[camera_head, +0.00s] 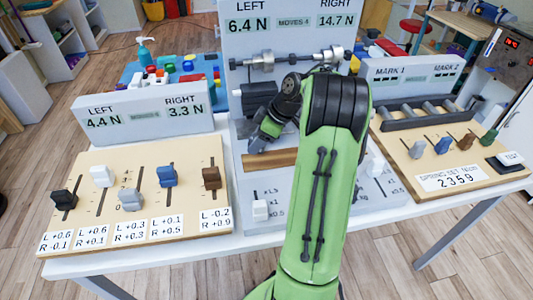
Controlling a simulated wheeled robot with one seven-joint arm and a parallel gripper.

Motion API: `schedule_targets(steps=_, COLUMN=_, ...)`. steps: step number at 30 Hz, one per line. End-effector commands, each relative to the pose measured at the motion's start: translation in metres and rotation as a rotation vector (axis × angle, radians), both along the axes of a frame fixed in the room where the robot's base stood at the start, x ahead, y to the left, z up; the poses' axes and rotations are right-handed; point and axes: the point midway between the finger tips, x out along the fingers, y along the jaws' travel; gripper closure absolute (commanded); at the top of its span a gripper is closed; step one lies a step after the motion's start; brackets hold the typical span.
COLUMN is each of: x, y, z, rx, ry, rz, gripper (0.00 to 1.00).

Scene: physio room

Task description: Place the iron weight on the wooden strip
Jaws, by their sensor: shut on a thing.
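The brown wooden strip (262,160) lies on the grey board in the middle of the table, partly behind my arm at its right end. My gripper (258,138) is just above and behind the strip's left half, angled down and to the left. It is shut on a small dark grey piece (256,146), which I take to be the iron weight; the fingers hide most of it. I cannot tell whether the piece touches the strip.
A wooden panel with coloured sliders (140,190) stands to the left, below a display (143,120). A right-hand panel (450,160) holds several knobs and a roller rack (425,112). A metal bar assembly (290,62) and a tall display (285,30) stand behind my gripper.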

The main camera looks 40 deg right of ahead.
Motion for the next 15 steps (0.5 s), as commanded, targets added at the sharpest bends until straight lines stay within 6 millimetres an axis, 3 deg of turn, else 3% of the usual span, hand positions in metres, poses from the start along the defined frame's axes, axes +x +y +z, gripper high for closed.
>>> schedule_targets(steps=6, x=0.000, y=0.001, z=-0.046, rx=0.000, ry=0.000, rz=0.001, gripper=0.90)
schedule_targets(steps=15, x=0.000, y=0.000, z=-0.049, rx=-0.002, ry=-0.001, rz=0.002, gripper=0.90)
